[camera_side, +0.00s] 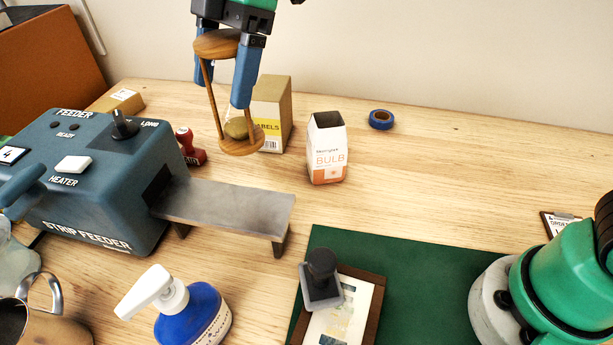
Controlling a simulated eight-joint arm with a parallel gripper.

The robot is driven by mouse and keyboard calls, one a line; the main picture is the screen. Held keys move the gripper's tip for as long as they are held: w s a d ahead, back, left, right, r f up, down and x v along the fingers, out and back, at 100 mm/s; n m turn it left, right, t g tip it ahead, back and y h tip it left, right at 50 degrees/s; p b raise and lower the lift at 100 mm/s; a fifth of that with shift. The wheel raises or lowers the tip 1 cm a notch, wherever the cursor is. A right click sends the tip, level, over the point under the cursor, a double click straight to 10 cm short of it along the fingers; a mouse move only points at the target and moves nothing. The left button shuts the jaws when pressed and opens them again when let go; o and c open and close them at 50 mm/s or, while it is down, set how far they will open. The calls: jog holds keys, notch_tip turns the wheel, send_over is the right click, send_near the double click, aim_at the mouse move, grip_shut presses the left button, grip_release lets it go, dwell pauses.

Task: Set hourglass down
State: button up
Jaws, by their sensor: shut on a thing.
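The hourglass (241,145) has round wooden ends, wooden posts and sand in its lower bulb. My gripper (224,85) is shut on it, with one blue finger on each side, near the top centre of the side view. The hourglass is tilted a little, its lower end toward the right. Its lower end shows in front of the labels box and above the strip feeder's metal plate. It looks held above the table, but the exact gap cannot be told. The right finger covers part of the glass.
The strip feeder (90,180) and its metal plate (230,207) stand at left. A labels box (273,110), red stamp (188,147) and bulb carton (327,150) stand behind. A green mat (420,275) and blue pump bottle (193,315) lie in front. Bare table lies right of the carton.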

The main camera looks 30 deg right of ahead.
jog(key=w+d+f+m+t, duration=0.1)
jog(key=w+d+f+m, duration=0.2)
jog(key=w+f, duration=0.6)
jog(key=f, duration=0.2)
jog(key=w+f, duration=0.1)
jog(key=f, duration=0.4)
jog(key=shift+w+a+f, duration=0.15)
jog(key=shift+w+f, duration=0.05)
jog(key=shift+w, duration=0.05)
jog(key=shift+f, duration=0.1)
jog(key=o, duration=1.4)
jog(key=shift+c, duration=0.2)
